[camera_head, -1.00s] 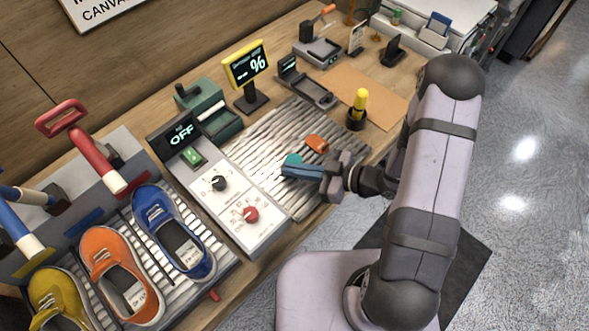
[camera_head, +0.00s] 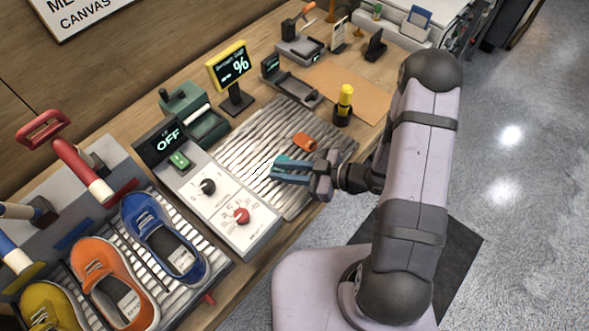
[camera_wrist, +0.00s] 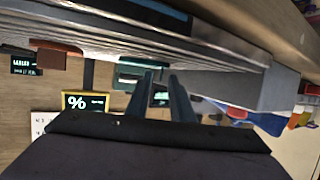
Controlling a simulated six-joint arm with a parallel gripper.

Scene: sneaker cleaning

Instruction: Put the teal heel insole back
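The teal heel insole (camera_head: 292,160) is on the ribbed mat, right beside my fingers in the head view and partly hidden by them. My gripper (camera_head: 276,172) is low over the mat, coming in from the right. In the wrist view my gripper (camera_wrist: 160,76) shows two separate fingers with a narrow gap and nothing clearly held between them. A dark strip with a blue edge shows at the top of the wrist view; I cannot tell whether it is the insole. An orange insole (camera_head: 304,141) lies on the mat just behind my gripper.
Left of the mat (camera_head: 270,126) stands a control panel (camera_head: 222,208) reading OFF. Blue (camera_head: 163,238), orange (camera_head: 112,285) and yellow (camera_head: 48,308) sneakers sit on a rack. A percent display (camera_head: 228,67) and a yellow-capped holder (camera_head: 344,105) stand behind the mat.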

